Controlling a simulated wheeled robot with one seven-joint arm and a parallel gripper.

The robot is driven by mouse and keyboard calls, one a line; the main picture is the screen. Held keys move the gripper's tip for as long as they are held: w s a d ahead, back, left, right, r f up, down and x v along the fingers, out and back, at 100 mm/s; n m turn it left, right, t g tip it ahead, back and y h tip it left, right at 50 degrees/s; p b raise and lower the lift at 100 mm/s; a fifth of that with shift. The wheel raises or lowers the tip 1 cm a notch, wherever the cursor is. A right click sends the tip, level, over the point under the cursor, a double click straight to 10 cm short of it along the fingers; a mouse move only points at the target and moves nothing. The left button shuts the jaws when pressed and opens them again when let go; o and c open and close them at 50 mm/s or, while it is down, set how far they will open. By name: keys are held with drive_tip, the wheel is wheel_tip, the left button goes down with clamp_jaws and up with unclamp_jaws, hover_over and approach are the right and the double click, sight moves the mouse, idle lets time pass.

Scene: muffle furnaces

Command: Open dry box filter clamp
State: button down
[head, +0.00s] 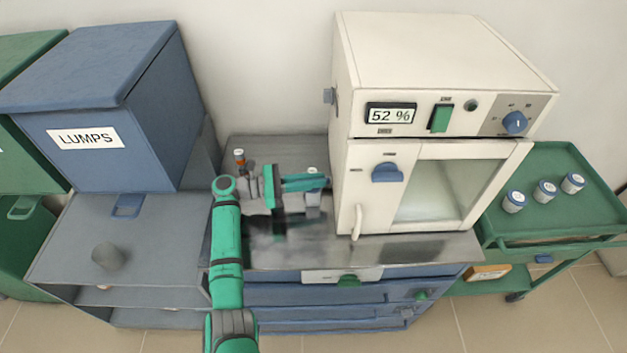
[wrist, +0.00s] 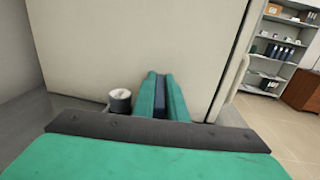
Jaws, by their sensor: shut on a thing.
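The dry box (head: 432,80) is a cream cabinet with a glass window, a blue door knob and a display reading 52 %. My gripper (head: 322,182) is low at its left side, with its green fingers pointing at the wall. In the wrist view, the fingers (wrist: 161,82) are closed around a narrow dark blue piece (wrist: 160,94), which looks like the filter clamp's handle, close to the cream side wall. The rest of the clamp is hidden by the fingers, and I cannot tell how it stands.
A small white-topped jar (wrist: 120,100) stands just left of the fingers. A brown bottle (head: 239,158) stands further left on the bench. A blue LUMPS bin (head: 110,125) is at left. A green trolley (head: 560,205) with several jars is at right.

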drive_tip(key=shift+f+m+g, duration=0.1)
drive_tip(key=shift+m+g, duration=0.6)
drive_tip(key=shift+g, duration=0.4)
drive_tip(key=c, duration=1.8)
unclamp_jaws()
drive_tip(key=shift+a, duration=0.1)
drive_tip(key=shift+a, duration=3.7)
